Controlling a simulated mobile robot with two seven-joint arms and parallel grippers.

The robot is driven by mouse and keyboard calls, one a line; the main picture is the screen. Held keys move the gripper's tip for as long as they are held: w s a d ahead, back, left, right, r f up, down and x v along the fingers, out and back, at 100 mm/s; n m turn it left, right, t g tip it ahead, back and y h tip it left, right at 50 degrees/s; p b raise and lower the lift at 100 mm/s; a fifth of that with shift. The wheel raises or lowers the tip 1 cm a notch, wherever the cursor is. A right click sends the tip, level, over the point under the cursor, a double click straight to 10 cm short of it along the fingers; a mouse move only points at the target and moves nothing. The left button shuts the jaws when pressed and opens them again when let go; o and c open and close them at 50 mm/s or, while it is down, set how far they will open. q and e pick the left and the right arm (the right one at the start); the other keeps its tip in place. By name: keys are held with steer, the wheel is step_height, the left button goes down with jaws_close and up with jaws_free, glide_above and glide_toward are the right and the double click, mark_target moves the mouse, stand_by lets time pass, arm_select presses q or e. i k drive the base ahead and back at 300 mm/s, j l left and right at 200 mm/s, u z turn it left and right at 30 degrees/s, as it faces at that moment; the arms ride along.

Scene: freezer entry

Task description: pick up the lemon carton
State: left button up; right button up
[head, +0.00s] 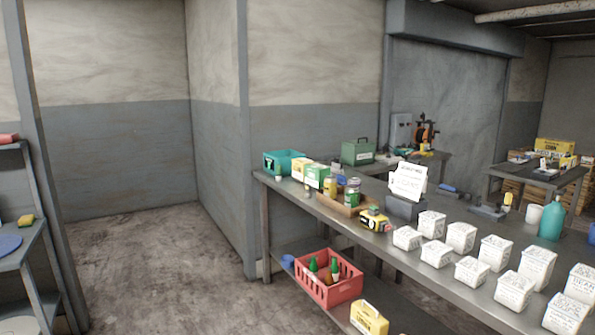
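A yellow carton (369,318) with a white label stands on the lower shelf of the long metal table, at the bottom of the head view. Its lettering is small but looks like "lemon", and its lower part is cut off by the frame edge. Another yellow and white carton (301,169) stands on the tabletop at the far left end, beside a green and white carton (317,177); its print is too small to read. Neither of my grippers is in view.
A red crate (328,291) with green-topped bottles sits on the lower shelf beside the carton. Several white labelled boxes (461,237) fill the tabletop (380,246), with a teal bottle (551,221) behind. Open concrete floor (170,270) lies left of the table; a shelf rack (25,250) stands far left.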

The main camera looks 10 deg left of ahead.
mark_target(299, 165)
steer(key=i+j, duration=0.45)
steer(key=j, duration=0.15)
steer(key=i+j, duration=0.95)
steer(key=j, duration=0.2)
